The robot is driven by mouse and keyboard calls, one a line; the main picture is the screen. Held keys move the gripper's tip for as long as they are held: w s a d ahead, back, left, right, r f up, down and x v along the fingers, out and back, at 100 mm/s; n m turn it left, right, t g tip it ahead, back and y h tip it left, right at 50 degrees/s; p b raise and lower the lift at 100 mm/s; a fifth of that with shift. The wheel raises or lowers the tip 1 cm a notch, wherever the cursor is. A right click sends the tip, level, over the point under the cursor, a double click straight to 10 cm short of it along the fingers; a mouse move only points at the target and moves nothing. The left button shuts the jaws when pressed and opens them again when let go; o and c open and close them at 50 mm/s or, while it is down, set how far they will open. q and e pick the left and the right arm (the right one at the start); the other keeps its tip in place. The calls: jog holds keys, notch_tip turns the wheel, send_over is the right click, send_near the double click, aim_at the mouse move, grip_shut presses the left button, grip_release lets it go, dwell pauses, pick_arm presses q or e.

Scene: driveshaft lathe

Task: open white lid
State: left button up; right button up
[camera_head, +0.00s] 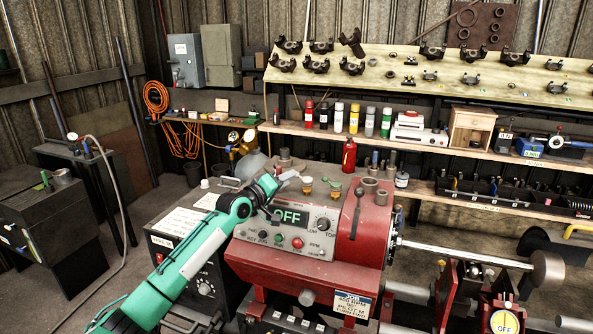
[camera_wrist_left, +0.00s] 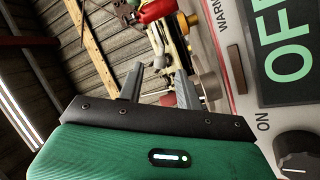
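Small amber jars (camera_head: 307,184) stand on the headstock just beyond the gripper. A dark jar with a pale top (camera_head: 402,179) stands farther right, and a small white cap (camera_head: 204,183) is to the left. I cannot tell which of these, if any, is the white lid. My right gripper is not in view.
A red bottle (camera_head: 349,155) stands behind the jars, with a lever (camera_head: 357,205) to their right. The control panel (camera_head: 291,231) is close to the gripper. Shelves at the back hold bottles and a wooden box (camera_head: 471,130).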

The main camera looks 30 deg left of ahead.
aim_at(297, 177)
pick_arm(q)
jog(key=shift+w+d+p, duration=0.2)
jog(key=shift+w+p, duration=0.1)
jog(key=shift+w, duration=1.05)
jog(key=shift+w+d+p, duration=0.15)
jog(key=shift+w+p, duration=0.15)
jog(key=shift+w, duration=1)
grip_shut()
